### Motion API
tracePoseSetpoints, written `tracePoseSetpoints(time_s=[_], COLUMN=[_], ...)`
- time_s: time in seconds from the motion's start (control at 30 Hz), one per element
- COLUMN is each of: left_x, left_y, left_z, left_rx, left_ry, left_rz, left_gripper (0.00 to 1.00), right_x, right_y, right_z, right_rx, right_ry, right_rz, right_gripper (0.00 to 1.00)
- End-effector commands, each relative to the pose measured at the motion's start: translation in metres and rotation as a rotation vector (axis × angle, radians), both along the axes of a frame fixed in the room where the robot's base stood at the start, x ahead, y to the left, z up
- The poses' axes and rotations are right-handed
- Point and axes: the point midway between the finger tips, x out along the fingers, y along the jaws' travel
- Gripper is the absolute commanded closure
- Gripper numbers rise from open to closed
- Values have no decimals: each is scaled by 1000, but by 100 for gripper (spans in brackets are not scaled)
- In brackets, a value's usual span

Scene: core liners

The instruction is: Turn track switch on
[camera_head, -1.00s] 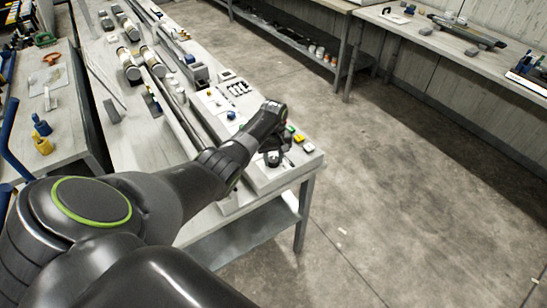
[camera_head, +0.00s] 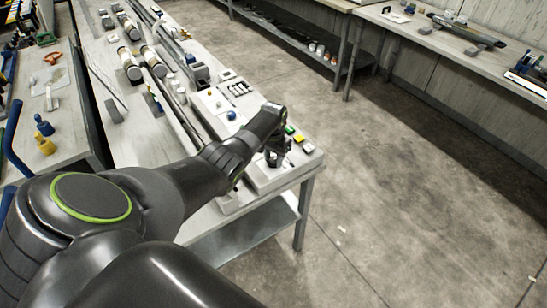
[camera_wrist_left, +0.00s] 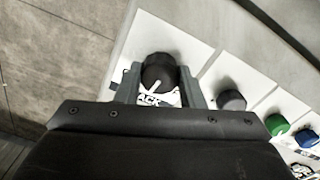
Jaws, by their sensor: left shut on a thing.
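The track switch is a black round knob (camera_wrist_left: 158,70) with a white pointer line. It sits on a white label plate (camera_wrist_left: 150,37) whose lettering is partly hidden; "ACK" can be read. My left gripper (camera_wrist_left: 159,84) is around the knob, one finger on each side, and shut on it. In the head view my left gripper (camera_head: 275,154) is at the front end of the light control panel (camera_head: 265,179), and the arm hides the knob there. My right gripper is not in view.
A dark grey knob (camera_wrist_left: 231,100), a green knob (camera_wrist_left: 277,124) and a blue knob (camera_wrist_left: 306,138) stand in a row to the right of the switch. A blue button (camera_head: 231,115) is farther back. The bench's front edge is close; the floor (camera_head: 400,200) to the right is open.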

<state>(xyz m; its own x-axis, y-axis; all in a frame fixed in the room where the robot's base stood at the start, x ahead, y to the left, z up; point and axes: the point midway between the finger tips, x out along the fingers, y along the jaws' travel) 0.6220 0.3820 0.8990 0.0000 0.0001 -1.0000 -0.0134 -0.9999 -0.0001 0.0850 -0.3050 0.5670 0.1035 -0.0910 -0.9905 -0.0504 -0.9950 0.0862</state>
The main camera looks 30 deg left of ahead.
Motion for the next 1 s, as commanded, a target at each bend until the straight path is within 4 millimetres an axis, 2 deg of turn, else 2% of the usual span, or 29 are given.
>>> tracePoseSetpoints(time_s=[0.5,0.7,1.0], left_x=[0,0,0], left_y=[0,0,0], left_z=[0,0,0], left_rx=[0,0,0], left_ry=[0,-1,-1], left_rz=[-451,-565,-647], left_gripper=[88,88,88], right_x=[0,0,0], right_y=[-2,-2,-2], right_z=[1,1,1], right_rx=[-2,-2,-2], right_ry=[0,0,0], right_rz=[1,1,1], right_gripper=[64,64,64])
